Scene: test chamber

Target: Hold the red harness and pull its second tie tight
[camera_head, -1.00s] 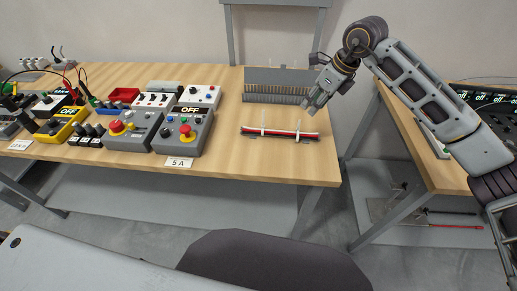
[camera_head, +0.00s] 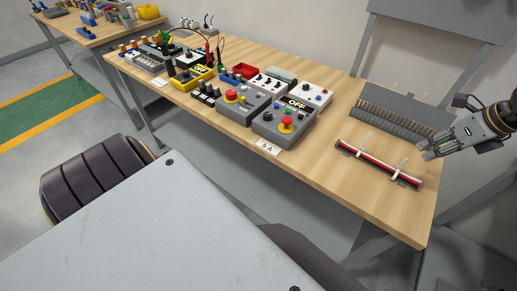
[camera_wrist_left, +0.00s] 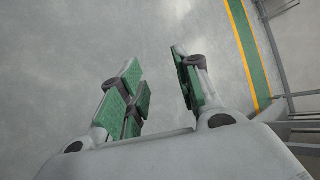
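The red harness (camera_head: 378,161), a red, white and black bundle, lies on a dark holder near the right end of the wooden table. Two white ties stand up from it: one at its left part (camera_head: 364,146) and one at its right part (camera_head: 400,167). My right gripper (camera_head: 427,149) is just beyond the harness's right end, apparently above the table and not holding the harness. Its fingertips are too small to tell whether they are open. My left gripper (camera_wrist_left: 158,78) has its green-padded fingers apart, empty, over bare grey floor. It is out of the head view.
A grey slotted rack (camera_head: 400,112) stands behind the harness. Control boxes, including one marked OFF (camera_head: 284,122), and a 5 A label (camera_head: 268,147) are to its left. The table's front right strip (camera_head: 360,197) is clear.

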